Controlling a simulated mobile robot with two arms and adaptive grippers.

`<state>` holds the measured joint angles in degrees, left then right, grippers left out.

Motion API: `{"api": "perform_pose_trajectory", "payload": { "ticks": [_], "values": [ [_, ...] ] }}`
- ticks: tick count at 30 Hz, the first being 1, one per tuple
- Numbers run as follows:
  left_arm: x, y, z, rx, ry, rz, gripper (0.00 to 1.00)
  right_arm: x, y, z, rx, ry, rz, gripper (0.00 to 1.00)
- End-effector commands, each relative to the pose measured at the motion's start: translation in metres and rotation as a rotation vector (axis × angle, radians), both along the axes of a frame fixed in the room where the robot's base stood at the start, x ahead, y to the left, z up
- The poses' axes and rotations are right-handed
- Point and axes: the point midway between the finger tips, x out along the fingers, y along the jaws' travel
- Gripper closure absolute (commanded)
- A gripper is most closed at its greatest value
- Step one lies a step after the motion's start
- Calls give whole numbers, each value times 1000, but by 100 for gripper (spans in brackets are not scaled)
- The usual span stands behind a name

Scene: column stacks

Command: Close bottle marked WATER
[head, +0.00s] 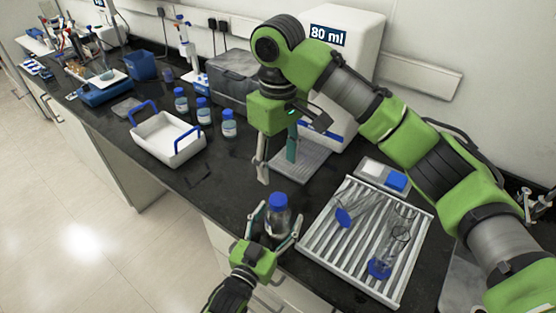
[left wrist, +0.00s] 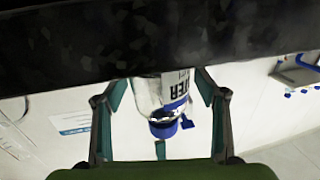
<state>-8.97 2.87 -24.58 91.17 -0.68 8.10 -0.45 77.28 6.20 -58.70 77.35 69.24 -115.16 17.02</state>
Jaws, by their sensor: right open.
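A clear bottle with a blue cap (head: 278,200) stands near the front edge of the dark counter. In the left wrist view the bottle (left wrist: 160,95) appears upside down, with the letters TER readable on its white label and the blue cap (left wrist: 164,129) at its neck. My left gripper (head: 276,222) has one finger on each side of the bottle; whether both fingers press on it is not clear. My right gripper (head: 277,170) is open and empty, pointing down behind the bottle and slightly above it. How tightly the cap sits cannot be seen.
A ribbed white rack (head: 334,258) with glassware lies right of the bottle. A white basket with blue handles (head: 165,149) and several blue-capped bottles (head: 229,125) stand further left. A large white machine marked 80 ml (head: 350,60) stands behind. Counter left of the bottle is clear.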

Motion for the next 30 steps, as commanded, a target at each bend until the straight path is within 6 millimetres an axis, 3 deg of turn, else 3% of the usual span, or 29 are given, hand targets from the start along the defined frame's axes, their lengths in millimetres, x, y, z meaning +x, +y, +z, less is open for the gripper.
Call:
{"api": "perform_pose_trajectory", "payload": {
  "ticks": [7,21,30],
  "values": [
    [-12,6,-1,2,1,0,34,0,0,0,0,0,0,49],
    [-95,44,-1,1,3,0,34,0,0,0,0,0,0,49],
    [-109,51,0,0,1,0,34,0,0,0,0,0,0,49]
  ]
}}
